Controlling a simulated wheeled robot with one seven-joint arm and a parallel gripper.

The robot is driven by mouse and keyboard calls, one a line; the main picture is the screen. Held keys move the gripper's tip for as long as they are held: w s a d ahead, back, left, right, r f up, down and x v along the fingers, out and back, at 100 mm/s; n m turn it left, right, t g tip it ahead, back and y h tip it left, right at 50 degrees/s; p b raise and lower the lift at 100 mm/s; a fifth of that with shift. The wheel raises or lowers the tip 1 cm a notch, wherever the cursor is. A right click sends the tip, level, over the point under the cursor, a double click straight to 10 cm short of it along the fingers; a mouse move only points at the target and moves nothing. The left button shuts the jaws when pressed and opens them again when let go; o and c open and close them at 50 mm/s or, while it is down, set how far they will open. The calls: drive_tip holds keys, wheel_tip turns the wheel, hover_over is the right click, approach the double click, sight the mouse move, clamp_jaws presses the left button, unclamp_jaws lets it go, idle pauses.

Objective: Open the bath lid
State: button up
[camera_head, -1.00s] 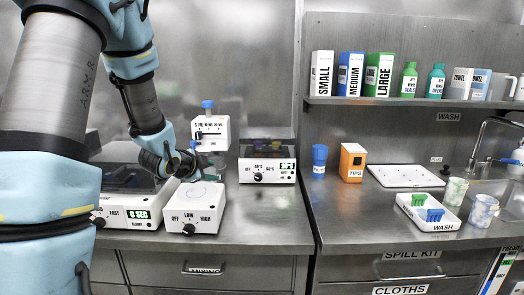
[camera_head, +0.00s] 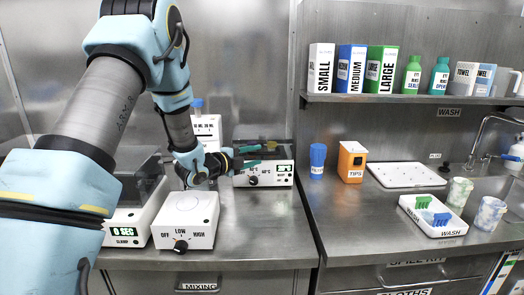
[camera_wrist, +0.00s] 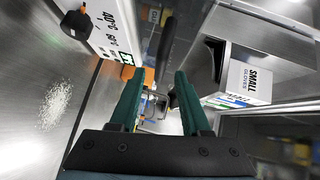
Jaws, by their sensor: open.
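The water bath (camera_head: 283,176) stands at the back of the left counter, with a white front, black dial and lit green display. Its dark, see-through lid (camera_head: 252,132) looks down over the top; my gripper hides part of it. My gripper (camera_head: 276,154) is in front of the bath at about lid height. Its two green fingers are apart, with nothing held between them. In the wrist view, the bath's white panel (camera_wrist: 103,28) is left of the fingers. A dark bar (camera_wrist: 167,42) lies beyond the fingertips; I cannot tell whether it is the lid's handle or whether they touch it.
A white stirrer (camera_head: 186,220) with a knob stands in front, below my wrist. A blue cup (camera_head: 317,158) and orange tips box (camera_head: 351,162) stand to the right.

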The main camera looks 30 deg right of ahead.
sight(261, 154)
drive_tip(key=shift+p+x, duration=0.45)
drive_tip(key=shift+x, duration=1.65)
drive_tip(key=shift+c, duration=0.2)
clamp_jaws()
